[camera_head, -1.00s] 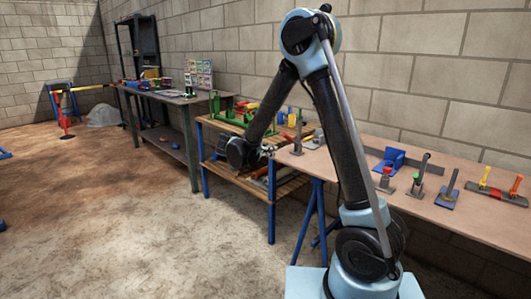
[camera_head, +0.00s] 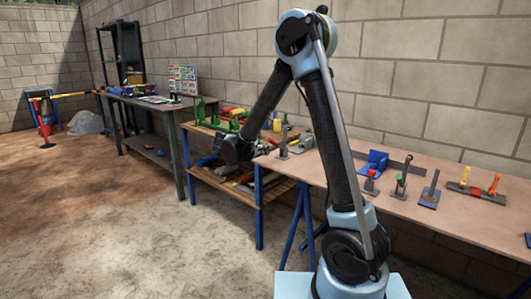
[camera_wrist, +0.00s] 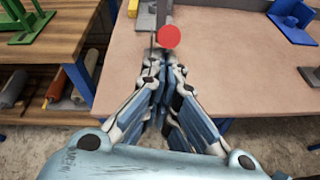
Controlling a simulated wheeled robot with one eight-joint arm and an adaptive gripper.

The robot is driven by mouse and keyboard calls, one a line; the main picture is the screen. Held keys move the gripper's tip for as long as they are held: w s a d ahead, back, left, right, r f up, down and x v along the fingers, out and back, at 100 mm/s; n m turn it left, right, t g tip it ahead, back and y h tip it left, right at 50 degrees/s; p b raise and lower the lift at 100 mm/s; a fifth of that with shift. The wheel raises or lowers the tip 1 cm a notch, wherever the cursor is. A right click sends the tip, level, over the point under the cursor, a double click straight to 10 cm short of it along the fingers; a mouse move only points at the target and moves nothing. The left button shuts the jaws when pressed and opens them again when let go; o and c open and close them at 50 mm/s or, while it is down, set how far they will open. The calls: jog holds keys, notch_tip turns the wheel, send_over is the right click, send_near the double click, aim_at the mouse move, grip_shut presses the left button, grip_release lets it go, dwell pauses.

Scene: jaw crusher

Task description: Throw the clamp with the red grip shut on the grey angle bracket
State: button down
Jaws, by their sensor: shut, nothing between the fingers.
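A red round grip end (camera_wrist: 169,37) shows in the wrist view just ahead of my fingertips. Part of a grey upright metal piece (camera_wrist: 147,18) stands behind it, seemingly the grey angle bracket at the bench's left end. The rest of the clamp is hidden by the red grip and my fingers. My gripper (camera_wrist: 163,68) is shut with nothing between its fingers; whether it touches the grip I cannot tell. In the head view my gripper (camera_head: 262,148) is small and dark at the bench's left end, near a grey upright piece (camera_head: 283,143).
The tan bench (camera_head: 330,180) carries a blue bracket (camera_head: 374,163), a small red-topped clamp (camera_head: 370,182), a green-gripped clamp (camera_head: 401,187) and a blue-based clamp (camera_head: 430,196). A lower wooden rack (camera_head: 235,183) with tools stands to the left. Bare bench top lies right of my gripper.

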jog(key=shift+w+r, duration=0.1)
jog(key=shift+r, duration=0.25)
